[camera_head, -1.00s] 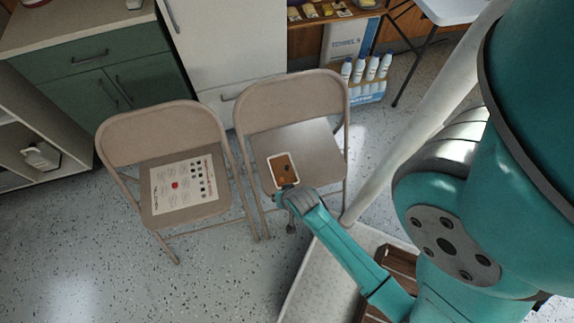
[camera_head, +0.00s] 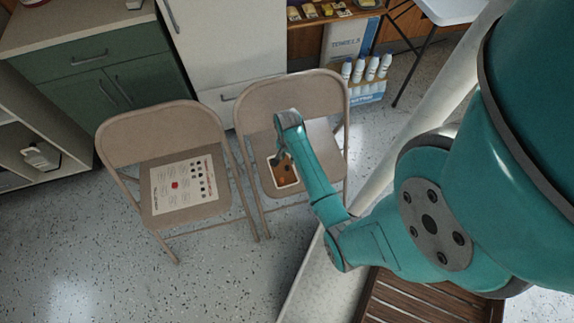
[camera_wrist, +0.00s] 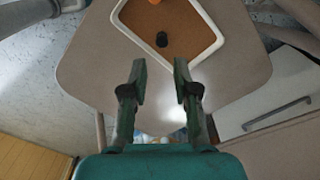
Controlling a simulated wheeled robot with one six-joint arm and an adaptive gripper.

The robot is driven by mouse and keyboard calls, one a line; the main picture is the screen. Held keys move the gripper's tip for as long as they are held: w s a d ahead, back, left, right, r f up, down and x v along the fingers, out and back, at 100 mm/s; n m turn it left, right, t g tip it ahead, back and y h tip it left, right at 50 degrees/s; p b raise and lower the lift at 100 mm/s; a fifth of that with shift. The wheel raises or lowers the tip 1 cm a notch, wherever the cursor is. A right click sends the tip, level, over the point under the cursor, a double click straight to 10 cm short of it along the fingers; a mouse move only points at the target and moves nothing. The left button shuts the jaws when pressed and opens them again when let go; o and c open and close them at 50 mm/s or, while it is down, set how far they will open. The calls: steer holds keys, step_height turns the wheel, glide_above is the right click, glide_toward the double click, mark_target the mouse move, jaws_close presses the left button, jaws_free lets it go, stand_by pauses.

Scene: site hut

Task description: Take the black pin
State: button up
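The black pin (camera_wrist: 162,40) stands on the brown floor of a shallow white-rimmed tray (camera_wrist: 208,48) in the wrist view. An orange pin (camera_wrist: 155,2) shows at the top edge of that view, in the same tray. In the head view the tray (camera_head: 296,183) lies on the right folding chair's seat, partly hidden by my arm. My gripper (camera_wrist: 160,68) is open and empty, its two fingers apart. Its fingertips point towards the black pin, which appears centred between them and a little beyond. In the head view my gripper (camera_head: 281,150) is over the tray's upper left part.
The right chair's backrest (camera_head: 290,87) rises behind the tray. A left folding chair (camera_head: 160,121) holds a printed sheet (camera_head: 160,198) with a red spot and several dark marks. Green cabinets (camera_head: 80,60) and a white cabinet stand behind. Speckled floor is clear at front left.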

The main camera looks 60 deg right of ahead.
mark_target(287, 166)
steer(key=shift+w+f, duration=0.15)
steer(key=shift+f, duration=3.9)
steer(key=c, duration=0.5)
